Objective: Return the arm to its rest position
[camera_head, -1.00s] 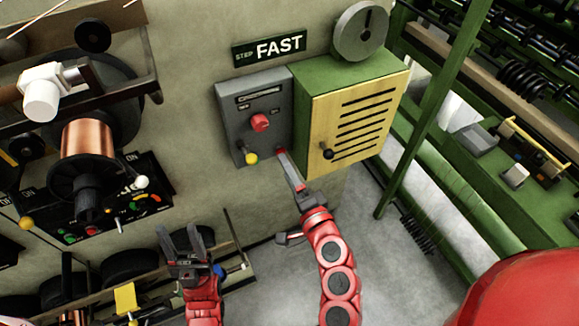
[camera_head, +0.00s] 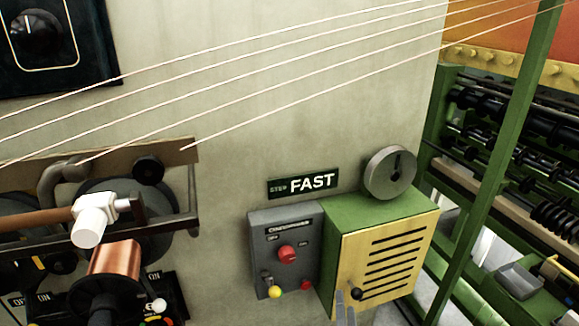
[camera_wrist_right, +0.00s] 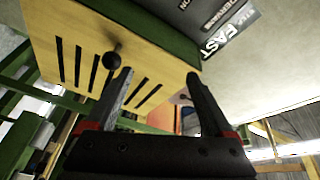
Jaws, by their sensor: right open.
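Only the fingertips of my right gripper (camera_head: 345,304) show at the bottom edge of the head view, in front of the lower part of the yellow cabinet door (camera_head: 402,248). In the right wrist view my right gripper (camera_wrist_right: 161,76) is open, with nothing between its fingers. The cabinet door (camera_wrist_right: 45,25) with its black knob (camera_wrist_right: 112,60) is behind the left finger in that view. I cannot tell how close the fingers are to the door. My left gripper is out of view.
A grey control box (camera_head: 258,235) with a red button (camera_head: 288,253) and a yellow-tipped lever (camera_head: 275,292) is left of the cabinet. A copper spool (camera_head: 115,258) is at the lower left. A green post (camera_head: 497,165) stands at right. Several wires cross above.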

